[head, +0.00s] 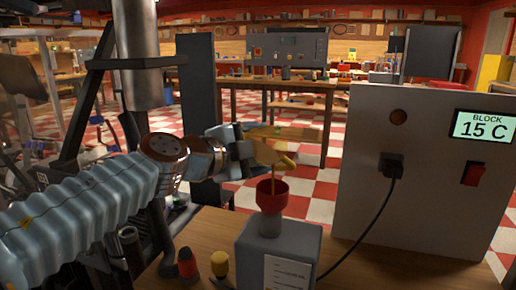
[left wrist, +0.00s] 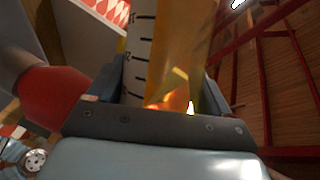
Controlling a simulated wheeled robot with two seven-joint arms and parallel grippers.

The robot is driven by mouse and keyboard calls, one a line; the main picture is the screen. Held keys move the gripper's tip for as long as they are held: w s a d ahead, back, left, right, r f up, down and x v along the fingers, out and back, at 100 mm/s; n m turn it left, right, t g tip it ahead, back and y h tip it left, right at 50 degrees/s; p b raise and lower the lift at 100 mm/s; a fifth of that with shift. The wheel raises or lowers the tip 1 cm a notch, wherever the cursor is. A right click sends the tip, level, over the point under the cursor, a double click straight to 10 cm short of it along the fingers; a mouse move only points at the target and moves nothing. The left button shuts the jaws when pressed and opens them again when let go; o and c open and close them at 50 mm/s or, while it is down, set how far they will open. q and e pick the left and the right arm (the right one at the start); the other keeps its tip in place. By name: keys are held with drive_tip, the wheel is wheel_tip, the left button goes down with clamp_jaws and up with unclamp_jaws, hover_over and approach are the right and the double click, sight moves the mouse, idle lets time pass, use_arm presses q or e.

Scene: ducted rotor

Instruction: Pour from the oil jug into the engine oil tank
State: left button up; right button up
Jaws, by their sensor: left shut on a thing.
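The oil jug (head: 276,150) is a translucent yellow vessel, tilted well over above the red funnel (head: 271,193). A thin amber stream runs from the jug down into the funnel's mouth. The funnel stands upright in the neck of the grey engine oil tank (head: 265,252), which has a white label on its front. My left gripper (head: 247,150) is shut on the jug from the left. In the left wrist view the jug (left wrist: 172,45) with its dark scale marks sits between the fingers (left wrist: 160,95), and the red funnel (left wrist: 50,98) shows at the left. The oil level inside the tank is hidden.
A grey panel (head: 360,200) with a display reading "BLOCK 15 C", a red switch and a plugged black cable stands right of the tank. A red-capped bottle (head: 187,265) and a yellow-topped item (head: 219,265) stand left of the tank on the wooden bench (head: 212,225).

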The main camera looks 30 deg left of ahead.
idle(0.3)
use_arm(q)
drive_tip(key=shift+m+b, duration=0.3)
drive_tip(key=shift+b, duration=0.3)
drive_tip(key=shift+r, duration=0.1)
idle(2.9)
